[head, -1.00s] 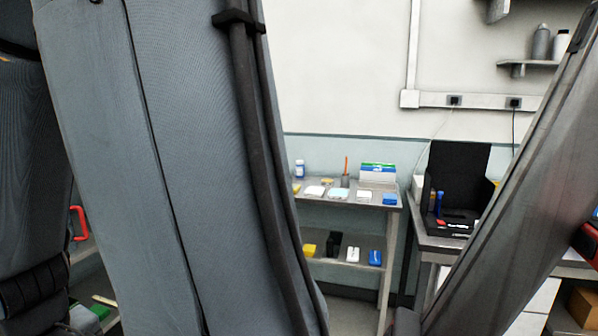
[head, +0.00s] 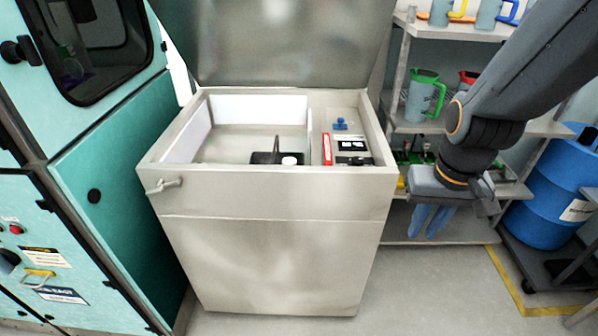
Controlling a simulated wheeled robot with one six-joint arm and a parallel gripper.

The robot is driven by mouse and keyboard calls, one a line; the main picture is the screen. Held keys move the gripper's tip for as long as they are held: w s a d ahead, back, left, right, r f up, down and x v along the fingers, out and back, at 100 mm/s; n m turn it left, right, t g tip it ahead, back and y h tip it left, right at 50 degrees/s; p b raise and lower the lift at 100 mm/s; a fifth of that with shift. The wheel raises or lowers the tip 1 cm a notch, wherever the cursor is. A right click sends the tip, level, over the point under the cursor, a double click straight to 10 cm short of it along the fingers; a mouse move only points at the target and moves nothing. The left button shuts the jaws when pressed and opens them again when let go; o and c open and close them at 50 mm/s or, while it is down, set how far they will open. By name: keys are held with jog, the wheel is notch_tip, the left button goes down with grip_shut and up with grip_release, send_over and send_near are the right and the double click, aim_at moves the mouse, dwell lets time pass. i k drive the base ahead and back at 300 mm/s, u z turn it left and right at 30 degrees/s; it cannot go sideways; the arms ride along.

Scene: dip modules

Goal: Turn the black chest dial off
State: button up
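The metal chest (head: 285,245) stands in the middle of the head view with its lid (head: 285,40) raised. On the right of its top is a small control panel with a dark display (head: 351,144). A black part (head: 354,161), which looks like the black dial, sits at the panel's front edge; its setting is too small to read. A blue knob (head: 340,124) is behind it. My gripper (head: 431,224) hangs to the right of the chest, clear of the panel. Its two blue fingers appear apart, with nothing seen between them.
The chest's open basin holds a black item (head: 272,157) and a white round piece (head: 289,160). A teal cabinet (head: 115,180) stands close on the left. Shelves with jugs (head: 423,95) and a blue drum (head: 560,195) are on the right. The floor in front is partly clear.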

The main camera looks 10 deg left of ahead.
aim_at(357, 161)
jog(key=z, duration=0.05)
jog(key=k, duration=0.4)
jog(key=u, duration=0.75)
jog(key=i, duration=1)
jog(key=z, duration=0.05)
